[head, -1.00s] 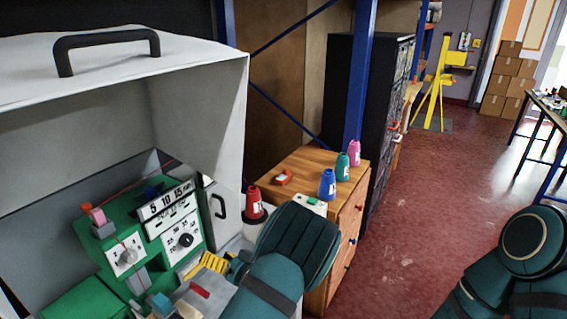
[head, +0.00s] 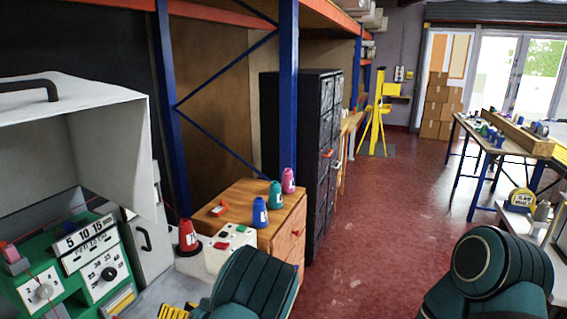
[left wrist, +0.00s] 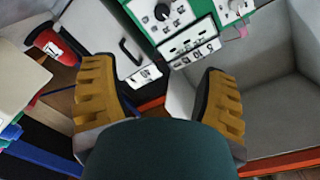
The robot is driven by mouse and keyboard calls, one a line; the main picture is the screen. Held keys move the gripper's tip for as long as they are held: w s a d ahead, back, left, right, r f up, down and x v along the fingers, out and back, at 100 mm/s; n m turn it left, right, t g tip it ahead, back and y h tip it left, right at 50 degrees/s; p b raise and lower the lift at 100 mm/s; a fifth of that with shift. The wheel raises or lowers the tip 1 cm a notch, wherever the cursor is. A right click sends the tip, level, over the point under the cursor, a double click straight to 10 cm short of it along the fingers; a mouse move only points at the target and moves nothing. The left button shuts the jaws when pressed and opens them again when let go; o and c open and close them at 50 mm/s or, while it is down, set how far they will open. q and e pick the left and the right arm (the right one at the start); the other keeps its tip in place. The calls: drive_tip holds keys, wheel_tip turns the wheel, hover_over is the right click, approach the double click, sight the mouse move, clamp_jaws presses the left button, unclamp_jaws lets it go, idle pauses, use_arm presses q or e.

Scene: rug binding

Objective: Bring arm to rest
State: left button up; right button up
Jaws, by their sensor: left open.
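My left gripper (left wrist: 158,80) shows in the left wrist view with its two yellow ridged fingers wide apart and nothing between them. In the head view only a bit of its yellow finger (head: 174,312) shows at the bottom edge, beside my teal left forearm. The gripper is near the green machine (head: 65,255) under the raised white hood (head: 70,120). My right arm (head: 500,265) is bent at the lower right of the head view; its gripper is out of frame.
A red spool (head: 187,236) stands by a white box (head: 232,240). Blue (head: 260,213), teal (head: 275,195) and pink (head: 288,181) spools stand on a wooden cabinet (head: 238,194). A workbench (head: 500,140) stands at right. The red floor (head: 385,210) between is clear.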

use_arm(q)
drive_tip(key=s+d+f+m+h, duration=0.1)
drive_tip(key=s+d+f+h, duration=0.15)
drive_tip(key=f+h, duration=0.35)
drive_tip(key=s+d+f+m+h, duration=0.1)
drive_tip(key=s+f+h, duration=0.25)
drive_tip(key=f, duration=0.55)
drive_tip(key=s+d+g+h, duration=0.5)
drive_tip(key=s+d+h, duration=0.5)
drive_tip(key=s+d, duration=0.3)
drive_tip(key=shift+s+f, duration=0.3)
drive_tip(key=shift+s, duration=0.75)
